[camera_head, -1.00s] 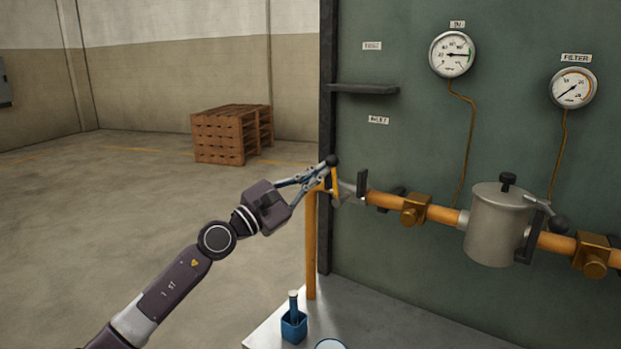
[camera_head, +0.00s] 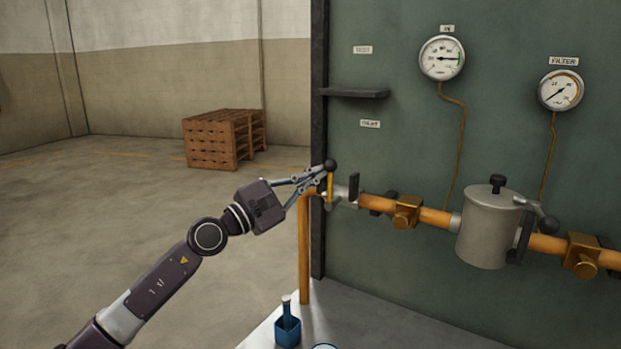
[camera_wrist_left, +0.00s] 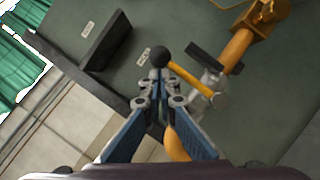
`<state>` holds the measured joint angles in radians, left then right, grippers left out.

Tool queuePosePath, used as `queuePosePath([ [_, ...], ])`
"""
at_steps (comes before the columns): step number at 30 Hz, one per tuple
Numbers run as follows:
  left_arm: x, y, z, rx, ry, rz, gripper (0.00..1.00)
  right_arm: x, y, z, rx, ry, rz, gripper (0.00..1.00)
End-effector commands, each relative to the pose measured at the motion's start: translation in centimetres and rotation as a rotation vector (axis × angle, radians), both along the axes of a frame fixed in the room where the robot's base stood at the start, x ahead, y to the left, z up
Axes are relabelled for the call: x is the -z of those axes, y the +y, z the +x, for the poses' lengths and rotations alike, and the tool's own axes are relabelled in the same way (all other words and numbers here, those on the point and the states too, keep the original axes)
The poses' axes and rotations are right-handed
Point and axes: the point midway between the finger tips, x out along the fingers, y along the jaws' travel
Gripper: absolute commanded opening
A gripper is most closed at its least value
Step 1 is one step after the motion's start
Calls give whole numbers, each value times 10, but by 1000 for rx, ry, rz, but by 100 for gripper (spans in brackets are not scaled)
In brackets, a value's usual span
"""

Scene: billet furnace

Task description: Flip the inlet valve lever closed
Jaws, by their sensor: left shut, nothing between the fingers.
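The inlet valve lever is a yellow bar (camera_head: 331,188) with a black ball knob (camera_head: 331,165). It stands about upright at the left end of the orange pipe (camera_head: 432,215), beside a grey valve body (camera_head: 346,191). My left gripper (camera_head: 322,173) is shut and empty, its fingertips at the lever's upper end just below the knob, seemingly touching it. In the left wrist view the knob (camera_wrist_left: 160,56) is just beyond the fingertips (camera_wrist_left: 160,77), and the lever (camera_wrist_left: 191,82) runs right from it. My right gripper is not in view.
A metal filter canister (camera_head: 490,230) with another black-knobbed lever (camera_head: 540,222) sits along the pipe to the right. Gauges (camera_head: 442,58) and a dark shelf (camera_head: 354,93) are on the green panel. Open floor lies left.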

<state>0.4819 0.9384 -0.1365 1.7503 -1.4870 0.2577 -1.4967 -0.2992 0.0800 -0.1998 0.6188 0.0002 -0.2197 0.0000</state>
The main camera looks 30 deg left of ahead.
Motion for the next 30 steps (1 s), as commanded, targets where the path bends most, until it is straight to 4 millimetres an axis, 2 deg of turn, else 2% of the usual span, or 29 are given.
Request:
queuePosePath([
  [8,7,7,-16,0,3,-1,0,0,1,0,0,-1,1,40],
  [24,25,35,-81,0,3,-2,0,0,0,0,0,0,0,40],
  [30,29,43,-99,2,2,-3,0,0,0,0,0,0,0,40],
])
